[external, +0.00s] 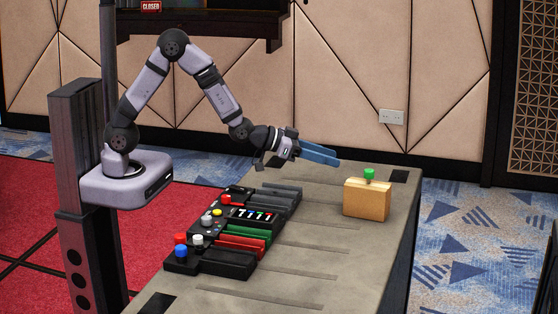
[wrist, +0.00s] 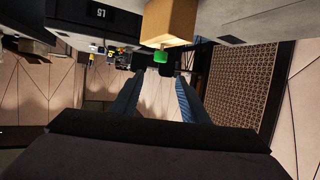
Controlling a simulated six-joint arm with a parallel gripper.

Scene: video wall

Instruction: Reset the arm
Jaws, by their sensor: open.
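My gripper (external: 322,155) is held above the table, with its blue fingers pointing right toward a tan box. In the wrist view my gripper (wrist: 161,75) shows two blue fingers spread apart with nothing between them. The tan wooden box (external: 367,199) stands on the table's right part with a green knob (external: 369,174) on top. In the wrist view the box (wrist: 170,20) and the green knob (wrist: 161,57) show upside down, beyond the fingertips. The gripper is apart from the box. My arm is bent upward at the elbow, rising from its base at the left.
The grey table (external: 330,255) carries a row of black, red and green modules (external: 235,232) with coloured knobs below the gripper. A dark shelf (external: 205,25) hangs on the panelled wall behind my arm. The table between the modules and the box is clear.

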